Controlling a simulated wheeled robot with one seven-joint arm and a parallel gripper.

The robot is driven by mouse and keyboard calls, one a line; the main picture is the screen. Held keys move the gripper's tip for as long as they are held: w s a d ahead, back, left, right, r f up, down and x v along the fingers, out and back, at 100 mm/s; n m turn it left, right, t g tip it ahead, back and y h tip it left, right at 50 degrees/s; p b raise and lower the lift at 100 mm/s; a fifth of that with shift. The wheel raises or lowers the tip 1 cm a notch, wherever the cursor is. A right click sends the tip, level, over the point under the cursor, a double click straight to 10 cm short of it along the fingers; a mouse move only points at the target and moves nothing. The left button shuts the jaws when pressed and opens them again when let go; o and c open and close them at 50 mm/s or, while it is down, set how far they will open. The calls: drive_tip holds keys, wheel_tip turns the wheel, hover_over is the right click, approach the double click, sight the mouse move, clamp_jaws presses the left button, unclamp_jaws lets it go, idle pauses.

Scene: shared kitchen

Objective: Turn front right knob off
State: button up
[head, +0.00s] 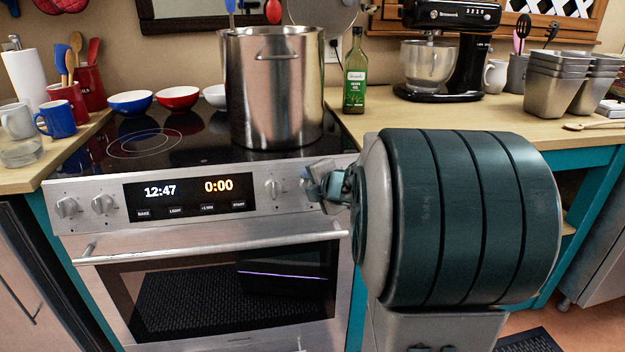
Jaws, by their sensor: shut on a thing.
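The stove (240,222) has a steel front panel with two knobs at the left, a lit display in the middle and knobs at the right. One right knob (273,189) is in plain view just left of my gripper. My gripper (314,189) is at the right end of the panel, shut on the rightmost knob there. The fingers and wrist hide most of that knob, so its angle cannot be told. My large dark green arm link covers the area right of the stove.
A big steel pot (270,95) stands on the cooktop, behind the right end of the panel. The oven handle (210,251) runs below the knobs. An oil bottle (355,80) and a stand mixer (445,55) stand on the right counter.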

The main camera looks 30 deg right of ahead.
drive_tip(key=shift+r+n+g+h+p, duration=0.1)
drive_tip(key=shift+n+g+h+p, duration=0.3)
drive_tip(key=shift+n, duration=0.7)
drive_tip(key=o, duration=1)
drive_tip(key=p+v, duration=0.6)
drive_tip(key=v, duration=0.7)
drive_tip(key=shift+s+r+p, duration=0.15)
drive_tip(key=shift+s+p, duration=0.2)
